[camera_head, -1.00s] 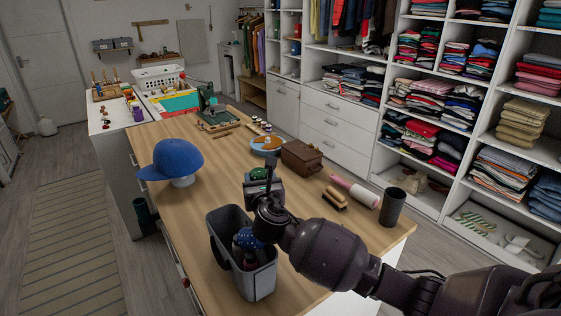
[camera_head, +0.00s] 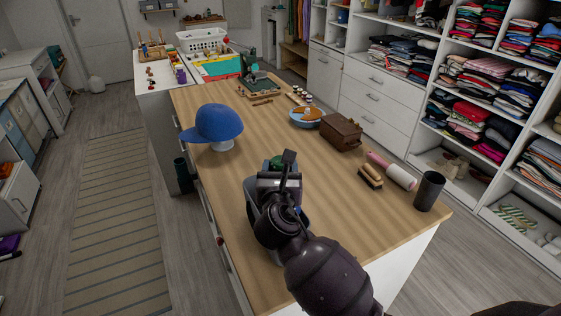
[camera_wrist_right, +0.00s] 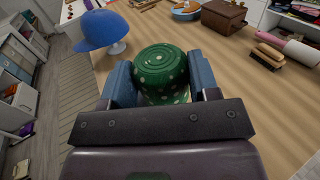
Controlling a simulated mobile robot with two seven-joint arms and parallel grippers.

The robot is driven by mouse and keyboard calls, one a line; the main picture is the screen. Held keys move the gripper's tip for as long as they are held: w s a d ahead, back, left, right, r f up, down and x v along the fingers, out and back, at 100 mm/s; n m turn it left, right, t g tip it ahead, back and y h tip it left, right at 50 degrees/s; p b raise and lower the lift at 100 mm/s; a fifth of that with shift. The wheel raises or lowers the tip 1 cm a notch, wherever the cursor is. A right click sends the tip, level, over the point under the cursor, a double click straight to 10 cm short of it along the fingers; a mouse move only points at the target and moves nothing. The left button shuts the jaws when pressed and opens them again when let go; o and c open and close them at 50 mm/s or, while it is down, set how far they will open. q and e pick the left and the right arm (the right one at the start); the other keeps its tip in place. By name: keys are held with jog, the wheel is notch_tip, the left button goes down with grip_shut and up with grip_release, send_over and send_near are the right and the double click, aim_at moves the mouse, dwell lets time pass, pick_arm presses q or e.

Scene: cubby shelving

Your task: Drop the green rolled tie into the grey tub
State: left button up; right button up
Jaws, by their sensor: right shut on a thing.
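The green rolled tie (camera_wrist_right: 162,70) has pale dots and sits between the blue-grey finger pads of my right gripper (camera_wrist_right: 161,82), which is shut on it. In the head view only a little of the tie (camera_head: 277,161) shows past my right gripper (camera_head: 279,174). The grey tub (camera_head: 251,193) stands on the wooden counter, mostly hidden behind my right gripper and wrist. The gripper overlaps the tub in this view; its height above the tub is hard to tell. My left gripper is not in view.
On the counter (camera_head: 345,220), a blue cap (camera_head: 217,123) on a stand is at the left. A brown box (camera_head: 340,132), a brush (camera_head: 370,177), a lint roller (camera_head: 392,171) and a dark cup (camera_head: 429,191) are to the right. Bare wood lies between.

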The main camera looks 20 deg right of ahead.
notch_tip(320, 180, down, 2)
jog(key=shift+f, duration=0.1)
jog(key=shift+f+b, duration=0.8)
jog(key=shift+b, duration=0.2)
jog(key=o, duration=1)
jog(key=shift+s, duration=0.1)
jog(key=v, duration=1)
jog(key=shift+s+a+b, duration=0.1)
jog(key=shift+s+b, duration=0.2)
jog(key=shift+b, duration=0.1)
